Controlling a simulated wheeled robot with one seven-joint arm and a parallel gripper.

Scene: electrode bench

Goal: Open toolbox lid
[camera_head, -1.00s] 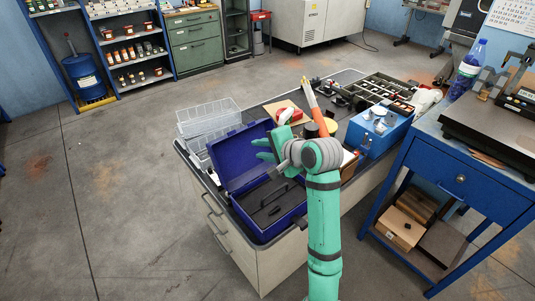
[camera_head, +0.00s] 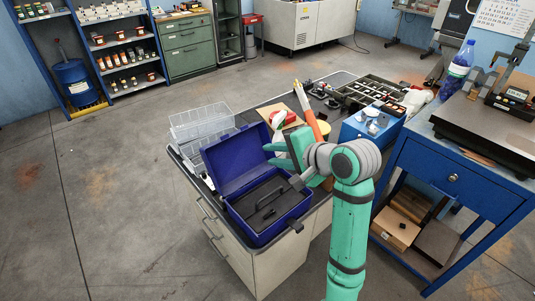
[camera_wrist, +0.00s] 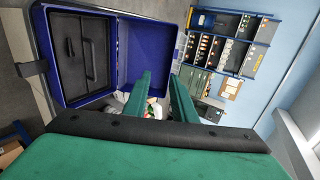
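The blue toolbox (camera_head: 262,232) stands on the near left corner of the bench. Its lid (camera_head: 228,165) is raised and tilted back, and a black tray with a handle (camera_head: 268,200) shows inside. In the wrist view the open lid (camera_wrist: 135,45) and the black tray (camera_wrist: 72,55) show at upper left. My gripper (camera_head: 274,154) is to the right of the lid, above the far right part of the toolbox. In the wrist view its two green fingers (camera_wrist: 160,97) are apart with nothing held between them. Whether a finger touches the lid is unclear.
An orange-handled tool (camera_head: 308,112), a blue box with small items (camera_head: 372,127) and a compartment tray (camera_head: 370,91) crowd the bench's right side. A blue table (camera_head: 455,180) stands at right. The floor at left is clear.

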